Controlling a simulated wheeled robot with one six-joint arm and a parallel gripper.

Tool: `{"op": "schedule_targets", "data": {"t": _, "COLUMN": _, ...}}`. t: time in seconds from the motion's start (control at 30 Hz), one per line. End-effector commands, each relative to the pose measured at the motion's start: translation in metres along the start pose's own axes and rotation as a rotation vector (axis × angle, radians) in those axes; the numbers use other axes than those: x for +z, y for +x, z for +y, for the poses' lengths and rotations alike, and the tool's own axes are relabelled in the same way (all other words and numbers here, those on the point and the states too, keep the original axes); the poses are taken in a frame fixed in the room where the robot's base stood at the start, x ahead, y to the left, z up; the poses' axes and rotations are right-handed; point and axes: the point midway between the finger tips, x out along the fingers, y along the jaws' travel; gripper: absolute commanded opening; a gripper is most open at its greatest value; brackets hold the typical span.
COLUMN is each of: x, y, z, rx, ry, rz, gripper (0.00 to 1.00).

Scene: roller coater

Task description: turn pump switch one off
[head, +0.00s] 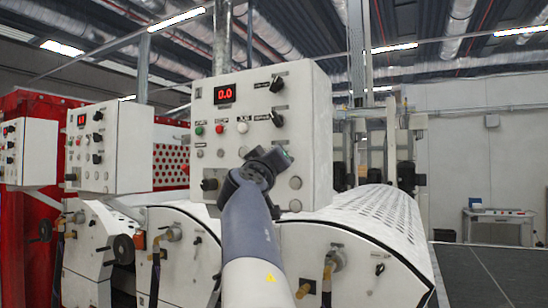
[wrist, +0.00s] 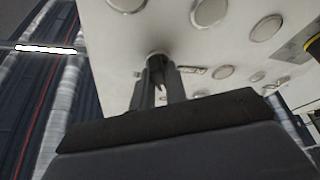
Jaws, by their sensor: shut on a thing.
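My gripper (head: 264,166) is at the lower middle of the white control panel (head: 318,130) in the head view, and it hides the part of the panel behind it. In the wrist view its two dark fingers (wrist: 158,85) stand on either side of a small dark switch knob (wrist: 156,58) on the panel face and are shut on it. The label of this switch is not readable. Two black rotary switches show at the upper right of the panel, an upper one (head: 277,83) and a lower one (head: 277,118). Another black switch (head: 209,184) is at the lower left.
The panel also has a red display (head: 224,94) reading 0.0, a green button (head: 199,130), a red button (head: 220,128) and several round silver caps. A second panel (head: 122,150) stands to the left. A perforated white roller cover (head: 385,210) lies to the right.

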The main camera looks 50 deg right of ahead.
Motion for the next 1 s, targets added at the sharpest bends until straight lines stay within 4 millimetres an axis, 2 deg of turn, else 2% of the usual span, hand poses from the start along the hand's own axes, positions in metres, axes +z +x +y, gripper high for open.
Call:
{"op": "schedule_targets", "data": {"t": 0.1, "x": 0.000, "y": 0.000, "z": 0.000, "rx": 0.000, "ry": -0.002, "rz": 0.001, "gripper": 0.00}}
{"op": "schedule_targets", "data": {"t": 0.13, "x": 0.000, "y": 0.000, "z": 0.000, "rx": 0.000, "ry": -0.002, "rz": 0.001, "gripper": 0.16}}
{"op": "schedule_targets", "data": {"t": 0.37, "x": 0.000, "y": 0.000, "z": 0.000, "rx": 0.000, "ry": -0.001, "rz": 0.000, "gripper": 0.35}}
{"op": "schedule_targets", "data": {"t": 0.6, "x": 0.000, "y": -0.001, "z": 0.000, "rx": 0.000, "ry": 0.000, "rz": 0.000, "gripper": 0.35}}
{"op": "schedule_targets", "data": {"t": 0.73, "x": 0.001, "y": -0.008, "z": -0.001, "rx": 0.000, "ry": 0.001, "rz": 0.001, "gripper": 0.35}}
{"op": "schedule_targets", "data": {"t": 0.87, "x": 0.003, "y": -0.028, "z": -0.003, "rx": -0.001, "ry": 0.002, "rz": 0.003, "gripper": 0.35}}
{"op": "schedule_targets", "data": {"t": 1.0, "x": 0.003, "y": -0.056, "z": -0.003, "rx": -0.001, "ry": 0.003, "rz": 0.004, "gripper": 0.35}}
